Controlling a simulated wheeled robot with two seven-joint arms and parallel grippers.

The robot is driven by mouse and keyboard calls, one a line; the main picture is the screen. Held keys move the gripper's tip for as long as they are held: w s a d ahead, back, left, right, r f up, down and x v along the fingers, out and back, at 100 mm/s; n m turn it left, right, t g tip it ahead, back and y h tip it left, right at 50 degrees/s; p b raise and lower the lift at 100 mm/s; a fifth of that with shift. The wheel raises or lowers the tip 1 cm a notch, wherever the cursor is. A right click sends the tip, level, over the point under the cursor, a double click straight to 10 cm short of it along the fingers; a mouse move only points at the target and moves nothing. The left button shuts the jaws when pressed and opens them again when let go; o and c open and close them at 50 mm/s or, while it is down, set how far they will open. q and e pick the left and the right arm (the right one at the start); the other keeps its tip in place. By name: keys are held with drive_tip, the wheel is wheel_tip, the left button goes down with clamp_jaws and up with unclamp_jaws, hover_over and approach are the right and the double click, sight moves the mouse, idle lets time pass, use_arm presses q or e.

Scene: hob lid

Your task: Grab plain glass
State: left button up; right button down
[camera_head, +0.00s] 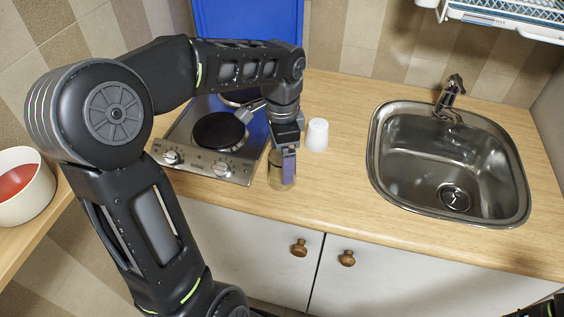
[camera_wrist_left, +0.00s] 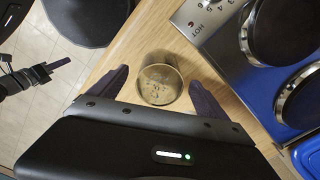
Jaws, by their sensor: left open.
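In the left wrist view the glass (camera_wrist_left: 158,80) sits between the two spread dark fingers of my left gripper (camera_wrist_left: 157,90). In the head view my left gripper (camera_head: 283,160) points down at the glass and covers part of it. The fingers are open, with a gap on both sides of the glass. My right gripper (camera_wrist_left: 48,72) shows small at the left of the wrist view; its jaw state is unclear.
A white cup (camera_head: 317,135) stands right behind the glass. The hob (camera_head: 208,158) with its raised blue lid (camera_head: 250,20) is to the left. A sink (camera_head: 448,160) is to the right. A white bowl, red inside (camera_head: 22,205), is at far left. Counter between cup and sink is clear.

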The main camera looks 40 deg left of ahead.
use_arm(q)
drive_tip(key=shift+f, duration=1.45)
drive_tip(key=c, duration=1.6)
drive_tip(key=shift+r, duration=0.2)
drive_tip(key=shift+c, duration=0.2)
wheel_tip(320, 180, up, 10)
drive_tip(key=shift+f+b, duration=0.1)
drive_tip(key=shift+b, duration=0.2)
